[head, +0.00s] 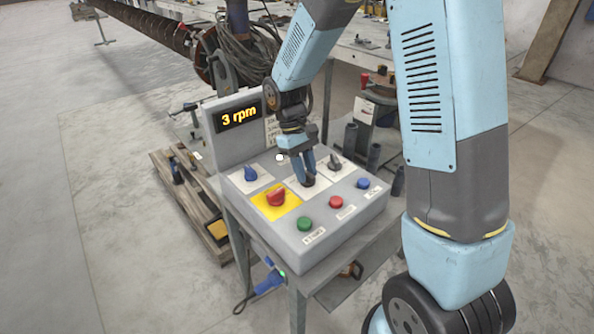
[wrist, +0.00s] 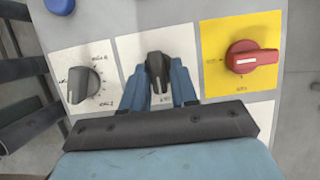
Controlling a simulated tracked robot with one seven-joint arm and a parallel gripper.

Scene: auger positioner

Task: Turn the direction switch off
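A grey control panel (head: 341,214) carries several knobs and buttons. In the wrist view a black rotary switch (wrist: 159,66) sits on a white label plate in the middle; its small lettering is unreadable. My gripper (head: 308,181) points down onto it, between the red switch and a black knob. In the wrist view the two blue fingers of my gripper (wrist: 163,82) flank the black switch closely on both sides and appear shut on it. Its handle points toward my gripper's palm. In the head view the fingers hide most of this switch.
The red switch (head: 276,197) on yellow and a black dial (wrist: 83,86) are close on either side. A blue knob (head: 250,172), green button (head: 304,223), red button (head: 335,202) and blue button (head: 363,183) surround them. The display (head: 238,115) reads 3 rpm.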

